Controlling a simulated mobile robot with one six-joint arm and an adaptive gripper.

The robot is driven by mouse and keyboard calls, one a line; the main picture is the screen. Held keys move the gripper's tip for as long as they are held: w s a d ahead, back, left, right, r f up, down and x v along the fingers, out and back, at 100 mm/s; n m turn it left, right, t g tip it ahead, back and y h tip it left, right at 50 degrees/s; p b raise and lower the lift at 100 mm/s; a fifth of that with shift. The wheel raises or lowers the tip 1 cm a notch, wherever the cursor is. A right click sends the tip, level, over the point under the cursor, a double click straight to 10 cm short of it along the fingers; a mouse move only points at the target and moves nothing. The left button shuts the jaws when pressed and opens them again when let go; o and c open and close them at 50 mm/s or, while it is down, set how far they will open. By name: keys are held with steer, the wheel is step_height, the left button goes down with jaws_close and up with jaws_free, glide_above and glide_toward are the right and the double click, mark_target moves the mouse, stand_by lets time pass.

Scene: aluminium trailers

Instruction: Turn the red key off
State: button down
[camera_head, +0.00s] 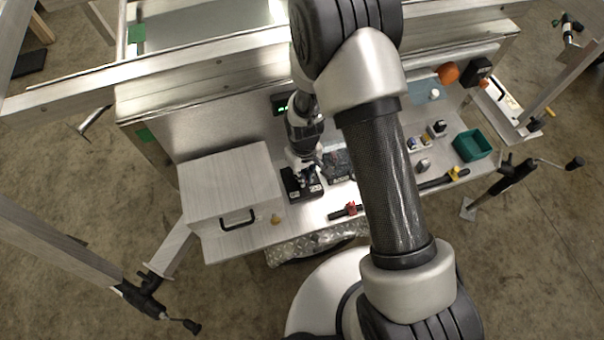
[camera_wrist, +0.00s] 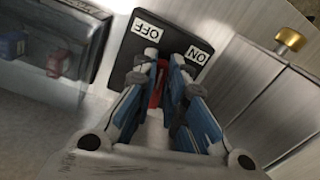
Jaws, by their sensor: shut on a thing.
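The red key (camera_wrist: 157,84) stands on a black switch plate with white OFF and ON labels (camera_wrist: 140,38) in the wrist view. Only a narrow red part of it shows between the fingers. My gripper (camera_wrist: 162,75) is shut on the key, with a blue-and-grey finger on each side of it. The key lies between the OFF and ON labels; which one it points to I cannot tell. In the head view the black plate (camera_head: 290,186) sits on the trailer panel, and my gripper (camera_head: 306,178) is down at it. The key itself is hidden there.
A large silver box (camera_head: 215,180) stands left of the plate. A clear-covered box (camera_head: 338,165) is close on its right. A red-handled part (camera_head: 350,209) lies in front. A green bin (camera_head: 471,146) is at the right. A brass knob (camera_wrist: 291,38) shows in the wrist view.

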steer(key=n, duration=0.6)
steer(key=shift+w+d, duration=0.3)
steer(key=shift+d, duration=0.05)
steer(key=shift+n, duration=0.3)
steer(key=c, duration=1.6)
jaws_free()
steer(key=shift+c, duration=0.2)
step_height(320, 180, up, 12)
steer(key=shift+r, duration=0.1)
